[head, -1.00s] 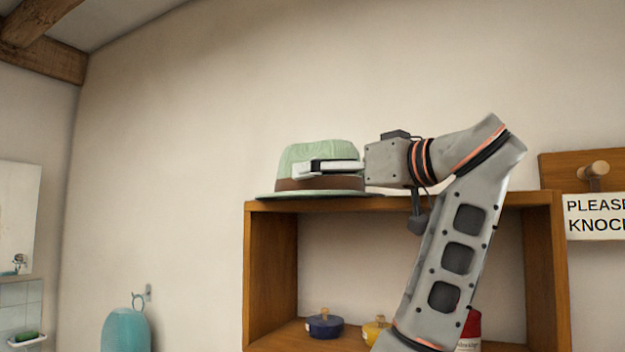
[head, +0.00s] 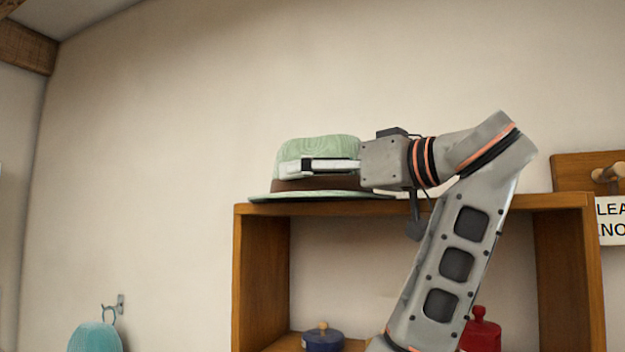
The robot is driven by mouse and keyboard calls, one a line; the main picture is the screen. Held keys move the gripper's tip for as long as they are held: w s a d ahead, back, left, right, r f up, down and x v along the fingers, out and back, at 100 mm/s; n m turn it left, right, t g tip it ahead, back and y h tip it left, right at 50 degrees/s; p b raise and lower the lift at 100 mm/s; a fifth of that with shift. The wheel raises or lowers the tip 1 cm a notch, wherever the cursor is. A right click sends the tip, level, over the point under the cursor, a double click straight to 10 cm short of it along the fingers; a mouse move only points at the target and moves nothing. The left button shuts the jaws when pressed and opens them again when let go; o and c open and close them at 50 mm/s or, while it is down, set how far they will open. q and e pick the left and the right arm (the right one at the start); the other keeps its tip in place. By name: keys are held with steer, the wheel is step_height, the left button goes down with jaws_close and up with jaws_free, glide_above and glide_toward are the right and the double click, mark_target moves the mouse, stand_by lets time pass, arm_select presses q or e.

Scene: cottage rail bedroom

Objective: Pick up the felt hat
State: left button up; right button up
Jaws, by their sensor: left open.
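The felt hat (head: 318,149) is pale green with a brown band and a flat brim. It sits upright on top of the wooden shelf unit (head: 262,209), near its left end. My left gripper (head: 292,169) is open and level with the crown. Its visible finger lies across the near side of the crown, just above the band. The other finger is not visible, and I cannot tell whether the finger touches the felt. The right part of the hat is hidden behind the gripper body. My right gripper is not in view.
Inside the shelf are a blue lidded pot (head: 323,341) and a red canister (head: 481,332), partly behind my arm. A wooden peg board (head: 570,172) with a sign (head: 611,222) is at right. A teal item (head: 95,338) hangs at lower left. The wall above the hat is clear.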

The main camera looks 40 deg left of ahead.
arm_select(q)
steer(key=shift+a, duration=0.3)
steer(key=shift+d, duration=0.1)
steer(key=shift+c, duration=1.2)
steer(key=c, duration=0.6)
steer(key=shift+r, duration=0.1)
